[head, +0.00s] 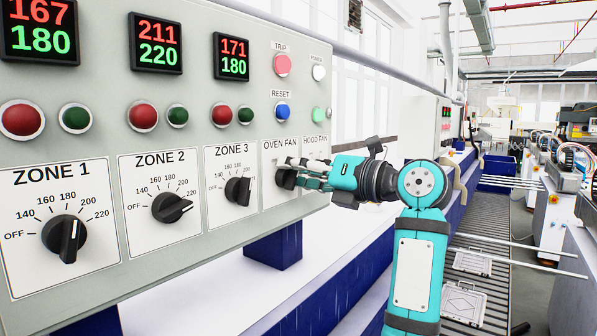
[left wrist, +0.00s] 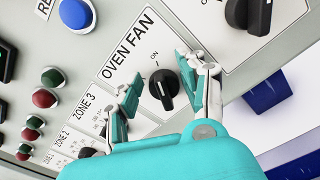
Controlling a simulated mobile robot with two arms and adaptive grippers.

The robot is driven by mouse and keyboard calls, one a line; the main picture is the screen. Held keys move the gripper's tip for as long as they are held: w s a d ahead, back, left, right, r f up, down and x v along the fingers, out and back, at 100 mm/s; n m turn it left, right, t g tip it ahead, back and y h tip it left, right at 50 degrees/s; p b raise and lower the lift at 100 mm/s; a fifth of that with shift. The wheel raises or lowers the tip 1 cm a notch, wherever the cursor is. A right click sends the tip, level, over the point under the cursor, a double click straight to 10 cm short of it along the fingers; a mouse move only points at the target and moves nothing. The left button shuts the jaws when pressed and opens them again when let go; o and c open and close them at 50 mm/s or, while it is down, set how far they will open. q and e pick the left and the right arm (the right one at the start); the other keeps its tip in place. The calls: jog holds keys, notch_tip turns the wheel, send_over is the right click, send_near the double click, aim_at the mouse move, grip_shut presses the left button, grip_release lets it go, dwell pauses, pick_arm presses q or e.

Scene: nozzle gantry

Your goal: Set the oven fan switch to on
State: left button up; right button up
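The oven fan switch (head: 284,179) is a black rotary knob on a white plate, low on the right part of the grey control panel. Its plate reads OVEN FAN, with ON above the knob (left wrist: 161,86) in the left wrist view. A pale mark shows on the knob, but I cannot surely tell which position it points to. My teal left gripper (head: 303,172) is at the knob and partly hides it in the head view. In the left wrist view its fingers (left wrist: 158,69) are spread, one on each side of the knob, with gaps visible. My right gripper is not in view.
The hood fan knob (left wrist: 247,12) is close beside the gripper. The zone 3 knob (head: 238,190) is to the left. The blue reset button (head: 282,112) and red trip button (head: 282,65) sit above. A roller conveyor (head: 505,220) runs at the right.

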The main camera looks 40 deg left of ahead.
pick_arm(q)
jog(key=shift+o, duration=1.1)
jog(key=d, duration=0.7)
jog(key=shift+w+d, duration=0.3)
jog(key=shift+w, duration=0.1)
jog(key=shift+a, duration=0.1)
